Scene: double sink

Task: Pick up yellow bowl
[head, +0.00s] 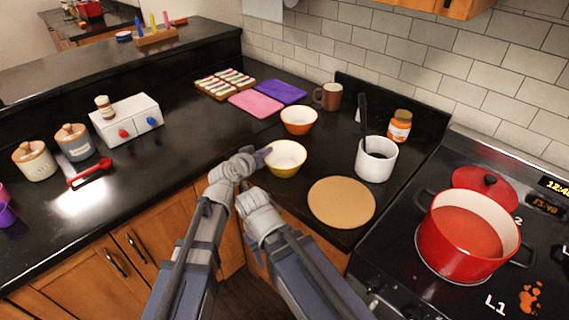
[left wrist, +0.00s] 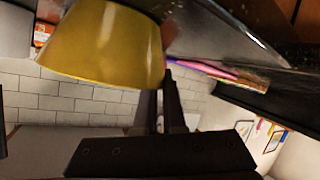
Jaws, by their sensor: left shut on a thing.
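The yellow bowl (head: 286,158) is upright, white inside, near the corner of the black counter. In the left wrist view the yellow bowl (left wrist: 105,42) fills the upper left, right at the finger tips. My left gripper (head: 265,155) is at the bowl's left rim, shut on it. The fingers (left wrist: 169,95) reach up to the bowl's edge in the left wrist view. Whether the bowl is clear of the counter I cannot tell. My right arm's wrist (head: 260,213) is just in front of the bowl; its finger opening cannot be made out.
An orange bowl (head: 298,119) stands right behind the yellow one. A white pot with a dark handle (head: 376,160) and a round tan board (head: 341,202) are to the right. A red pot (head: 462,240) is on the stove. Pink (head: 256,103) and purple mats lie behind.

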